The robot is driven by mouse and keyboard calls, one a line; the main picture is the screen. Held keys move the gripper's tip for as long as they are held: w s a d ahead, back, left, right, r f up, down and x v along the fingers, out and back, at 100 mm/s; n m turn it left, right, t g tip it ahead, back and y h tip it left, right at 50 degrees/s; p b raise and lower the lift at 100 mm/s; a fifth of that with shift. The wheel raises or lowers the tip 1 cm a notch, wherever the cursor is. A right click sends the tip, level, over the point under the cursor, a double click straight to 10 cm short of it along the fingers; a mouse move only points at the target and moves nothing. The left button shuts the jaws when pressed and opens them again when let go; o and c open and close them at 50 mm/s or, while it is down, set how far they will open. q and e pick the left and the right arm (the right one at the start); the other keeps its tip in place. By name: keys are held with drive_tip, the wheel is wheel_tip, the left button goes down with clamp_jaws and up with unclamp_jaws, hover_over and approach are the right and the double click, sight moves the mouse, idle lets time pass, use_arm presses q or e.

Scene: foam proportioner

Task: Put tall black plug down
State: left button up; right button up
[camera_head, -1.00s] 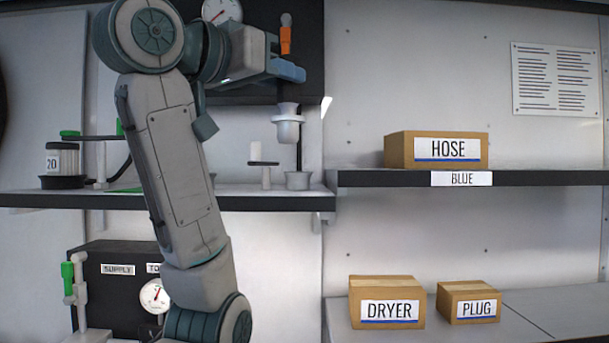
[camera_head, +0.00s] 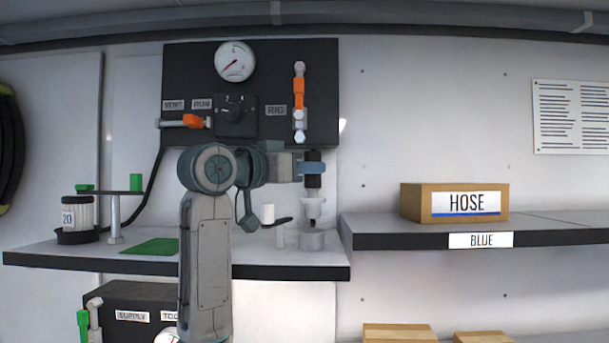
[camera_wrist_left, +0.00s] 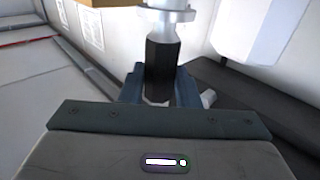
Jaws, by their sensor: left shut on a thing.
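The tall black plug (camera_head: 313,182) stands upright in my left gripper (camera_head: 312,168), whose blue fingers are closed around its dark upper part. A pale flanged collar (camera_head: 313,203) shows below the fingers, with a narrower dark part under it. This lower end is just above or entering a grey cup (camera_head: 313,241) on the shelf; I cannot tell whether it touches. In the left wrist view the black body (camera_wrist_left: 162,65) lies between the fingers, with the pale flange (camera_wrist_left: 168,15) beyond. My right gripper is out of view.
A white-topped post (camera_head: 268,214) and a short grey post (camera_head: 280,236) stand left of the cup. The black gauge panel (camera_head: 200,80) is behind, with an orange-handled valve (camera_head: 299,92). The HOSE box (camera_head: 455,203) sits on the right shelf.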

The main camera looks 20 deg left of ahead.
sight(307, 188)
use_arm(q)
drive_tip(key=shift+f+p, duration=0.55)
drive_tip(key=shift+p, duration=0.05)
drive_tip(key=shift+f+p, duration=0.55)
drive_tip(key=shift+f, duration=0.7)
drive_tip(key=shift+f, duration=0.2)
drive_tip(key=o, duration=1.1)
drive_tip(key=shift+c, duration=0.2)
drive_tip(key=shift+r, duration=0.1)
